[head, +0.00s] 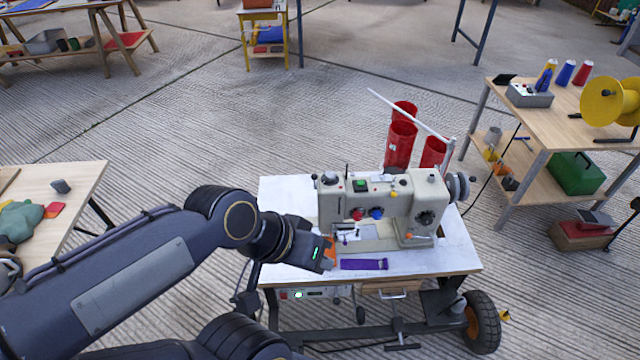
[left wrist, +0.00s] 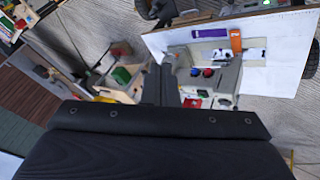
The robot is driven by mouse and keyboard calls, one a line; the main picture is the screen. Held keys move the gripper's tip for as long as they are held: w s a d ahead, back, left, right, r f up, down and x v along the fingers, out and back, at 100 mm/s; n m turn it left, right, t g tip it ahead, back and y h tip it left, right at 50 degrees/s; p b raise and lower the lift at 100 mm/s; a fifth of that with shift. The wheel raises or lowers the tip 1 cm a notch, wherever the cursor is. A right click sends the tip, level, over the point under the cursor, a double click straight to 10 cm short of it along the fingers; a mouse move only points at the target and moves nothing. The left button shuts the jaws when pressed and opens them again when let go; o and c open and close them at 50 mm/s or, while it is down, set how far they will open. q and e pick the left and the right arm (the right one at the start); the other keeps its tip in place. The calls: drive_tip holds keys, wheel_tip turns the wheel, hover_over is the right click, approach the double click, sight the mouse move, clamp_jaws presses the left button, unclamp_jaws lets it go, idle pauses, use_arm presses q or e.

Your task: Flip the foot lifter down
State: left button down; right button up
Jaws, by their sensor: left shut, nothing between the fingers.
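A cream sewing machine (head: 385,203) stands on a white-topped table (head: 455,250). It also shows in the left wrist view (left wrist: 222,82). Its needle and presser-foot area (head: 347,234) is at the left end of its arm. The foot lifter is too small to make out. My left gripper (head: 328,262) is shut and empty, at the table's front left, just left of and in front of the needle area. In the left wrist view its dark fingers (left wrist: 160,84) point toward the machine. My right gripper is not in view.
A purple strip (head: 364,264) lies at the table's front, with an orange piece (head: 331,247) beside my gripper. Red thread cones (head: 400,145) and a thin rod stand behind the machine. A wooden workbench (head: 555,125) is at right, another table (head: 85,180) at left.

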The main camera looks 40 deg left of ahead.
use_arm(q)
drive_tip(key=w+a+f+n+t+y+b, duration=0.1)
drive_tip(key=w+a+f+n+t+b, duration=0.1)
drive_tip(key=w+a+f+n+b, duration=0.35)
drive_tip(key=w+a+f+n+t+y+b, duration=0.1)
drive_tip(key=w+a+f+n+b, duration=0.2)
drive_tip(key=w+a+b, duration=0.4)
drive_tip(key=w+a+f+n+y+b, duration=0.1)
drive_tip(key=w+a+f+n, duration=0.1)
drive_tip(key=a, duration=0.4)
drive_tip(key=w+a+f+n+t+y+b, duration=0.1)
drive_tip(key=w+a+f+n+y+b, duration=0.1)
drive_tip(key=a+f+n, duration=0.3)
drive_tip(key=shift+w+a+f, duration=0.45)
drive_tip(key=shift+w+a, duration=0.2)
drive_tip(key=shift+w, duration=0.15)
drive_tip(key=w+r+x, duration=0.2)
drive_tip(key=x, duration=1)
drive_tip(key=shift+a+p, duration=0.3)
drive_tip(key=shift+p, duration=0.1)
